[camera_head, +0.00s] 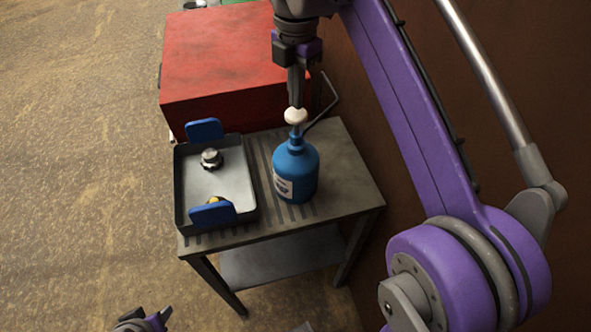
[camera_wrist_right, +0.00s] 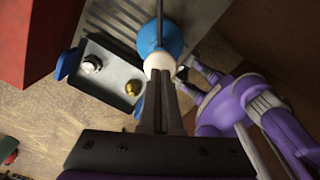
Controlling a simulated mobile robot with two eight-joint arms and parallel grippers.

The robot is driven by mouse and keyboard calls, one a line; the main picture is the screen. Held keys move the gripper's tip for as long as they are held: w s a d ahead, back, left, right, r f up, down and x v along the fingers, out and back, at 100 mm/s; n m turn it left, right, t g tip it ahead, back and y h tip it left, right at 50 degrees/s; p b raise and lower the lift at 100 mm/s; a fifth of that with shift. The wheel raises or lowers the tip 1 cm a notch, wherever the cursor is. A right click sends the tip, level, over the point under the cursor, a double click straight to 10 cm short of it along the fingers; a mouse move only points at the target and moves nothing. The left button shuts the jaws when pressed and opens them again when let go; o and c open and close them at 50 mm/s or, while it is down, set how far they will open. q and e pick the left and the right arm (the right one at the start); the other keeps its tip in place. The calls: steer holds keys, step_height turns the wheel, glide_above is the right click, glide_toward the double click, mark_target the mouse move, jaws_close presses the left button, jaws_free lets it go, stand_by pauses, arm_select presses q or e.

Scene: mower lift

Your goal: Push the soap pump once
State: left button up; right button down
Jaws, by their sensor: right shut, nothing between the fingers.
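The soap pump is a blue bottle (camera_head: 296,172) with a white pump head (camera_head: 296,116), standing upright on a grey metal table (camera_head: 345,180). My right gripper (camera_head: 297,103) points down with shut fingers right above the pump head. In the head view the tips look at or very near its top; whether they touch I cannot tell. In the right wrist view the shut fingers (camera_wrist_right: 161,85) reach to the white head (camera_wrist_right: 159,60), with the blue bottle (camera_wrist_right: 172,38) beyond. Nothing is between the fingers. My left gripper (camera_head: 150,322) shows only partly at the bottom edge, and its jaws are unclear.
A grey tray (camera_head: 180,190) with blue handles holds metal fittings left of the bottle. A red box (camera_head: 215,60) stands behind the table. A thin dark bent rod (camera_head: 331,95) is close behind the pump. A brown wall is on the right.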

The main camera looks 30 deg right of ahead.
mark_target(296, 113)
steer(key=shift+f+b, duration=1.2)
steer(key=shift+f, duration=1.3)
arm_select(q)
steer(key=f, duration=0.2)
steer(key=shift+s+f, duration=0.25)
steer(key=shift+f, duration=0.05)
arm_select(e)
steer(key=shift+r, duration=0.1)
arm_select(q)
steer(key=shift+w+r+p, duration=0.2)
steer(key=shift+r+p, duration=0.55)
steer(key=shift+r, duration=0.05)
steer(key=shift+w+r+p, duration=0.2)
steer(key=shift+r+p, duration=0.5)
steer(key=shift+r, duration=0.15)
steer(key=shift+w+r+p, duration=0.2)
steer(key=shift+r+p, duration=0.55)
steer(key=shift+r, duration=0.05)
arm_select(e)
steer(key=shift+r, duration=2.5)
